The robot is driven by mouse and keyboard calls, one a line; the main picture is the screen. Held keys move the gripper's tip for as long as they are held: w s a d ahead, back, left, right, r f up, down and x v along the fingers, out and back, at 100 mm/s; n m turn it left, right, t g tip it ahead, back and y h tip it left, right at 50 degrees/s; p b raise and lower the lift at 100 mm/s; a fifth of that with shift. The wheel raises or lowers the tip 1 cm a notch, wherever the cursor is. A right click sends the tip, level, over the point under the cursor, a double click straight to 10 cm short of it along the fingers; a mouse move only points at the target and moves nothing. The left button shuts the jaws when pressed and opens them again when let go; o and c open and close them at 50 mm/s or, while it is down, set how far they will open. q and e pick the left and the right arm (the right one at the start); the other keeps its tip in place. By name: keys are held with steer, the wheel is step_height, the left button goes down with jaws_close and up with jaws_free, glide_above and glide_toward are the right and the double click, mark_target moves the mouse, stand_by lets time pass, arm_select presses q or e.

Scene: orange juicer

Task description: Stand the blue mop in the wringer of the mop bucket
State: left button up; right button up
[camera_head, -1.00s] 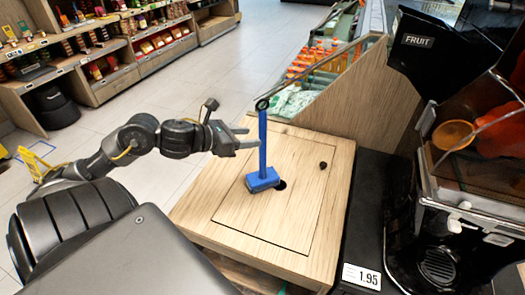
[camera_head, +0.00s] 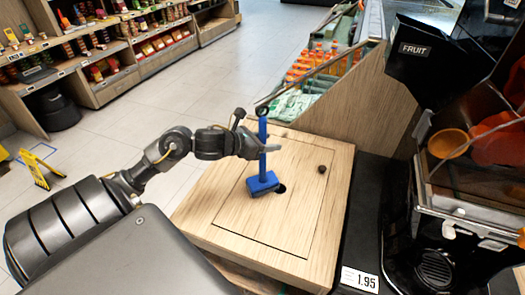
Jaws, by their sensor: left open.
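The blue mop (camera_head: 262,184) stands upright on the wooden counter top, its flat block-like head down and its thin handle (camera_head: 263,130) pointing up. My left gripper (camera_head: 268,149) is open at the upper part of the handle. Its fingers overlap the handle in the picture; I cannot tell whether they touch it. I make out no mop bucket or wringer in this view. My right gripper is not in view.
The wooden counter (camera_head: 225,220) has a dark hole (camera_head: 281,188) beside the mop head and a small dark knob (camera_head: 322,169). A juicer machine (camera_head: 450,190) stands at the right. A yellow floor sign (camera_head: 38,171) stands at the left. Shelves line the back left.

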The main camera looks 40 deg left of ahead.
arm_select(q)
jaws_close()
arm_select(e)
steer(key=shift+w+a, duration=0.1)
arm_select(q)
steer(key=shift+r, duration=0.2)
stand_by(0.4)
